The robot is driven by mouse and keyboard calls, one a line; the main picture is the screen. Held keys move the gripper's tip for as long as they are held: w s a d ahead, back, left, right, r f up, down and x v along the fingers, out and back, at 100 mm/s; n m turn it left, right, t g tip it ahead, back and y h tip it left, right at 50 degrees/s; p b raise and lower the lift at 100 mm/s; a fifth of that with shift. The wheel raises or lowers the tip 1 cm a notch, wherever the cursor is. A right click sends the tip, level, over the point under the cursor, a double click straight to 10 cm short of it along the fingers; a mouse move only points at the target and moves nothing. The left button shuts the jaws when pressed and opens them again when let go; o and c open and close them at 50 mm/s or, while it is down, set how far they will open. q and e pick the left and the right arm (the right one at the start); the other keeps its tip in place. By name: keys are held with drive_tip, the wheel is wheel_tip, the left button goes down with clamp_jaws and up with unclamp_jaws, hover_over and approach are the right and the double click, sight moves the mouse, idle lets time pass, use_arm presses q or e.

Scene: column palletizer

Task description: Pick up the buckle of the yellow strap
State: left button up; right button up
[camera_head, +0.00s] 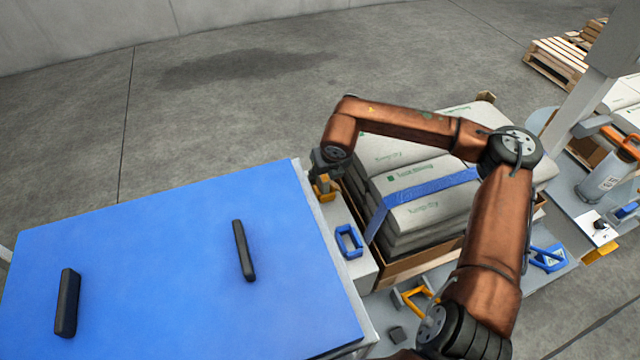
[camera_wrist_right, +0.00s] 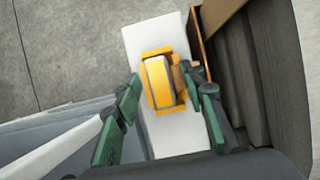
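The yellow buckle (camera_head: 323,187) sits on a narrow light-grey ledge (camera_head: 352,266) between the blue panel and the stacked bags. In the right wrist view the yellow buckle (camera_wrist_right: 158,82) lies between the green-padded fingers, with light-grey surface under it. My right gripper (camera_wrist_right: 164,88) is open, one finger on either side of the buckle; I cannot tell whether the right finger touches it. In the head view my right gripper (camera_head: 327,172) is directly over the buckle and partly hides it. No yellow webbing can be made out. My left gripper is not in view.
A blue buckle (camera_head: 348,242) stands on the same ledge, and a blue strap (camera_head: 430,188) crosses the stacked grey bags (camera_head: 425,218). A large blue panel (camera_head: 170,260) with black handles fills the left. An orange-yellow frame (camera_head: 418,299) lies at the front.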

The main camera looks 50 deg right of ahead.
drive_tip(key=shift+w+d+f, duration=0.1)
drive_tip(key=shift+f, duration=0.15)
drive_tip(key=shift+c, duration=0.6)
clamp_jaws()
